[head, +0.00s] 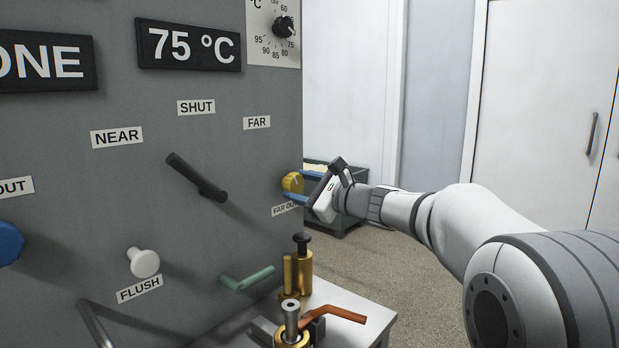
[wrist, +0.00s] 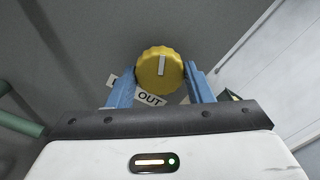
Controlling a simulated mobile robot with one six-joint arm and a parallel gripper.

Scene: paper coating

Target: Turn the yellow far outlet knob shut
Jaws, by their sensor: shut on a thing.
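The yellow far outlet knob (head: 292,183) sticks out near the right edge of the grey machine panel, above the FAR OUT label (head: 284,209). My gripper (head: 297,184) reaches it from the right, with its blue fingers at the knob. In the wrist view the knob (wrist: 160,69) shows a ribbed rim and a pale pointer line, nearly upright in that picture. The two blue fingers of my gripper (wrist: 160,85) stand on either side of the knob, shut on it. Part of the label (wrist: 150,99) shows between the fingers.
A black lever (head: 197,178) juts from the panel left of the knob. Below are a white FLUSH knob (head: 143,262), a green lever (head: 247,279), brass fittings (head: 304,268) and an orange-handled lever (head: 334,315). A dark green bin (head: 346,218) stands behind my gripper.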

